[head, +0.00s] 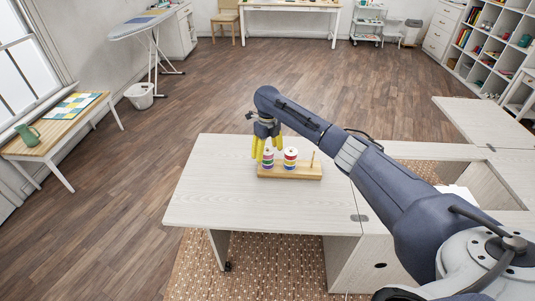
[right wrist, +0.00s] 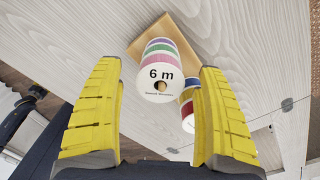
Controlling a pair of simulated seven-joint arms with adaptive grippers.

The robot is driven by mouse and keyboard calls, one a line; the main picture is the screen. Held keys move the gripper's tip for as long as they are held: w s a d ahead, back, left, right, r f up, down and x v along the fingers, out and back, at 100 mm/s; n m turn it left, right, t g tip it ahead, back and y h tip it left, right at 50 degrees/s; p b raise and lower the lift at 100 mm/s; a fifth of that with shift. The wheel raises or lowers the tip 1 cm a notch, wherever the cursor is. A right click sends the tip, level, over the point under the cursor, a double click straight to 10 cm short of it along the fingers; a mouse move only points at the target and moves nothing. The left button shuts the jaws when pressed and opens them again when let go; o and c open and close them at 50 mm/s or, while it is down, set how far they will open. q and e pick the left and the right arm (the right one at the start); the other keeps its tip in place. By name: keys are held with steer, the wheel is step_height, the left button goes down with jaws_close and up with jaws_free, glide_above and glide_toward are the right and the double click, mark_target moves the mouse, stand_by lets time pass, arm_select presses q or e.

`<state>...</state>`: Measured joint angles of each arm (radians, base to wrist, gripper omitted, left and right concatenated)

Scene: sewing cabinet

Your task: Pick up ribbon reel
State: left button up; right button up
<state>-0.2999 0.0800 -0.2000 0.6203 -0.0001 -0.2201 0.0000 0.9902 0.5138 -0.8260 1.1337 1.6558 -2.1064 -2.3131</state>
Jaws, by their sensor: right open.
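Two stacks of ribbon reels stand on a wooden peg stand (head: 308,173) on the pale table. The left stack (head: 268,160) has coloured bands, and its white top face reads "6 m" in the right wrist view (right wrist: 158,73). The right stack (head: 290,158) is partly hidden behind a finger in the right wrist view (right wrist: 188,112). My right gripper (head: 267,147) points down with yellow fingers over the left stack. Its fingers (right wrist: 160,105) are open, with the "6 m" reel showing between them and nothing gripped. My left gripper is not in view.
A bare thin peg (head: 313,159) rises from the stand's right end. The table top (head: 215,185) is clear to the left and in front of the stand. A cabinet section (head: 415,150) adjoins on the right.

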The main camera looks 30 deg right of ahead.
steer(key=shift+f, duration=0.25)
steer(key=c, duration=1.2)
steer(key=shift+r, duration=0.1)
step_height(320, 180, up, 20)
steer(key=shift+f, duration=0.1)
stand_by(0.5)
